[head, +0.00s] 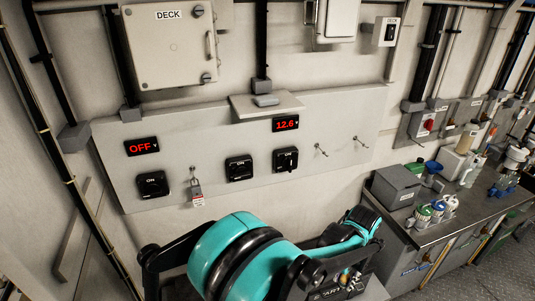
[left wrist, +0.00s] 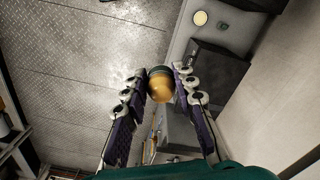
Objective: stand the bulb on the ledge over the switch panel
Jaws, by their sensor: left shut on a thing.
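The bulb (left wrist: 160,88), amber with a dark grey-green cap, sits between the fingertips of my left gripper (left wrist: 161,76) in the left wrist view. The gripper is shut on it. In the head view my teal and black arm fills the bottom middle; I cannot make out the bulb or fingertips there. The switch panel (head: 220,150) is a pale wall plate with black rotary switches and red displays reading OFF and 12.6. My right gripper is not in view.
A beige DECK box (head: 168,50) hangs above left of the ledge. A padlock with a tag (head: 197,193) hangs on the panel. A counter (head: 455,205) at right holds a grey box (head: 398,187), colour-lidded containers and bottles. Pipes run up the wall.

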